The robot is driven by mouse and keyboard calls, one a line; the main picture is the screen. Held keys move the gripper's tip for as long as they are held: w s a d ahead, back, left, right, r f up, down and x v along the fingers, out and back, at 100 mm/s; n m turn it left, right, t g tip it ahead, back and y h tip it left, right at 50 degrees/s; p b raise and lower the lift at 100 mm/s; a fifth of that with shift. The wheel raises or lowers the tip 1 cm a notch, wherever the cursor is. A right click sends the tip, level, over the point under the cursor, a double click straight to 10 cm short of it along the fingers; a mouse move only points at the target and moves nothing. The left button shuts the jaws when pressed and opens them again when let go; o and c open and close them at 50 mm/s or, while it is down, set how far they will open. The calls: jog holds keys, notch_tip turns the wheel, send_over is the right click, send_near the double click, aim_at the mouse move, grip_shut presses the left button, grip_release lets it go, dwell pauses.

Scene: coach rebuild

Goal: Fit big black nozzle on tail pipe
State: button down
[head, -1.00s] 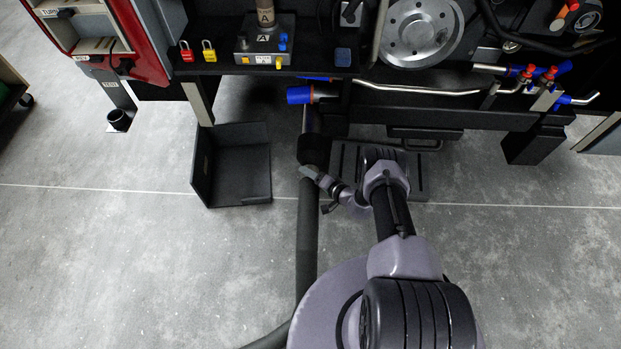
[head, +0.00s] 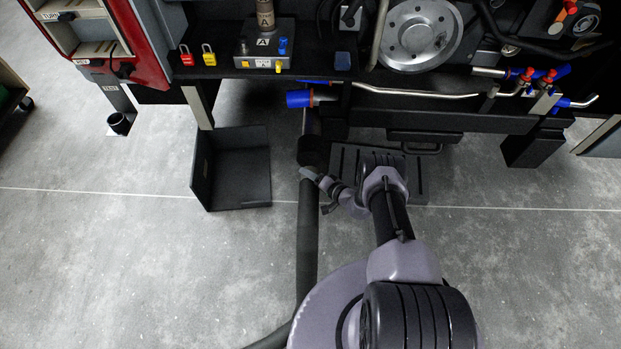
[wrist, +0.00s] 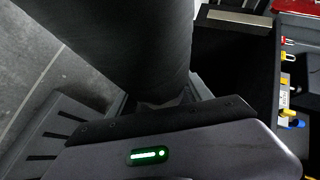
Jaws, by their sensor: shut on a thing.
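The big black nozzle (head: 312,151) is a wide dark cuff at the upper end of a thick dark hose (head: 307,235). My gripper (head: 310,174) is shut on the nozzle at its lower end, where the hose begins. The grey metal tail pipe (head: 307,122) comes down from under the bench, in line with the nozzle, and its lower end is not visible at the nozzle's mouth. I cannot tell how deep the pipe sits in it. In the wrist view the dark nozzle (wrist: 125,45) fills the upper middle, and the fingertips are mostly hidden.
An open black bin (head: 238,175) stands on the floor left of the hose. A slotted dark plate (head: 420,180) lies right of it, partly behind my arm. The bench with engine parts overhangs above.

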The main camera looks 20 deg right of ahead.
jog(key=shift+w+d, duration=0.2)
jog(key=shift+w, duration=0.45)
jog(key=shift+c, duration=1.9)
grip_release()
jog(key=shift+f, duration=0.1)
jog(key=shift+o, duration=0.3)
jog(key=shift+s, duration=0.1)
jog(key=o, duration=0.3)
jog(key=p+v, duration=0.6)
jog(key=v, duration=0.2)
